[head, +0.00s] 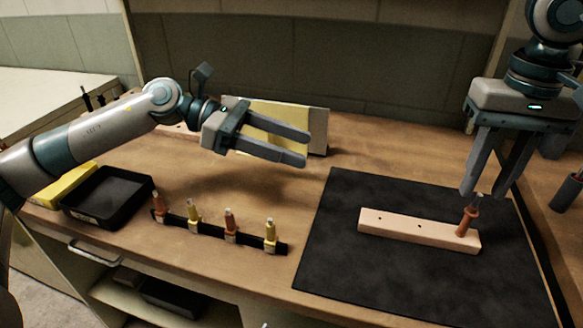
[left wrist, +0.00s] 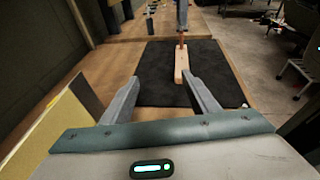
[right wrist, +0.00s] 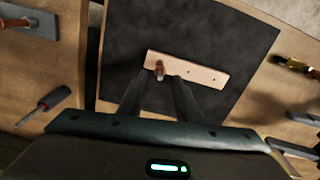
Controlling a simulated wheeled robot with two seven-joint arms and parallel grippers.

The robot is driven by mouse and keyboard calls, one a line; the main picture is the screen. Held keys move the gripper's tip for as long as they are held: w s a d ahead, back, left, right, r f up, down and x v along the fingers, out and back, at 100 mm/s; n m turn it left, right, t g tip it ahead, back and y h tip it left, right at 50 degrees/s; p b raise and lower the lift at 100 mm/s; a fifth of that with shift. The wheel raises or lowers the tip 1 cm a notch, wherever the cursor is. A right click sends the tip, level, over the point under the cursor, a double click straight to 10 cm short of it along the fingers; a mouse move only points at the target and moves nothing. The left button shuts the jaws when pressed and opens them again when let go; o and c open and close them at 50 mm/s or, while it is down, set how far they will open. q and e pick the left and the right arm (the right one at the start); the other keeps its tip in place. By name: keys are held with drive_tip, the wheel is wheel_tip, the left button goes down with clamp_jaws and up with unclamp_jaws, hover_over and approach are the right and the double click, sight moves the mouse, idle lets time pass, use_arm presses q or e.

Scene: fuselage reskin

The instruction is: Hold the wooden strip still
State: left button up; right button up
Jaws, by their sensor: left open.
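The pale wooden strip (head: 400,227) lies flat on the black mat (head: 340,270). Two dark holes show in it, and an orange fastener (head: 466,221) with a grey top stands at its right end. In the right wrist view the strip (right wrist: 205,72) has the fastener (right wrist: 159,70) at its left end. My right gripper (head: 482,195) points down just above the fastener, its fingers apart with a gap around the fastener's top. My left gripper (head: 306,149) is open and empty, left of the mat and above the table. The strip also shows beyond its fingers in the left wrist view (left wrist: 181,66).
A black rack (head: 202,230) with several orange and yellow fasteners lies left of the mat. A black tray (head: 108,198) and a yellow box (head: 66,184) are further left. A yellow and grey panel (head: 318,127) stands behind my left gripper. The mat's front is clear.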

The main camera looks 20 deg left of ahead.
sight(385, 219)
use_arm(q)
drive_tip(key=s+f+m+g, duration=0.1)
drive_tip(key=s, duration=0.1)
drive_tip(key=s+d+f+m+g+y, duration=0.1)
drive_tip(key=shift+s+d+f, duration=0.15)
drive_tip(key=shift+s+f, duration=0.2)
drive_tip(key=shift+f, duration=0.05)
drive_tip(key=x, duration=1.7)
drive_tip(key=shift+d, duration=0.25)
drive_tip(key=shift+c, duration=0.3)
drive_tip(key=c, duration=1.1)
use_arm(e)
drive_tip(key=shift+c, duration=0.2)
use_arm(q)
drive_tip(key=shift+c, duration=0.2)
